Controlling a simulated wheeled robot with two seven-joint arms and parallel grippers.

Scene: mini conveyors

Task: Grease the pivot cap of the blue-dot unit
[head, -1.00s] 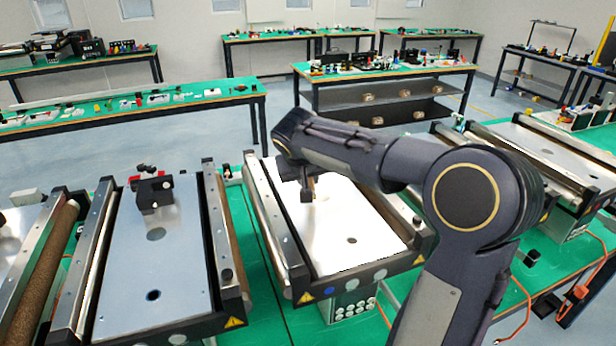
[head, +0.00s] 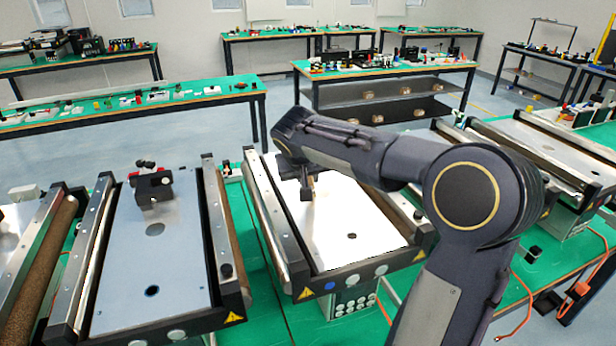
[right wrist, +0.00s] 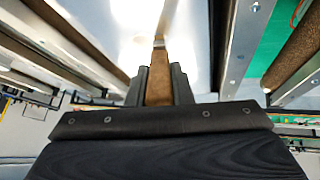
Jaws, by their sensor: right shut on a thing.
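The blue-dot unit is the middle conveyor with a bright plate (head: 343,215); its blue dot (head: 330,286) is on the front end. A small dark round spot (head: 352,236) lies on the plate, and a black knob (head: 418,214) sits on its right rail. I cannot tell which is the pivot cap. My right gripper (head: 307,188) is over the far left part of this plate. It is shut on a brown-handled tool, perhaps a brush, which also shows in the right wrist view (right wrist: 159,78) with a metal band towards its tip. The tip is lost in glare. My left gripper is out of view.
Another conveyor (head: 545,150) stands at right. An orange cable (head: 527,300) lies on the green table at right.

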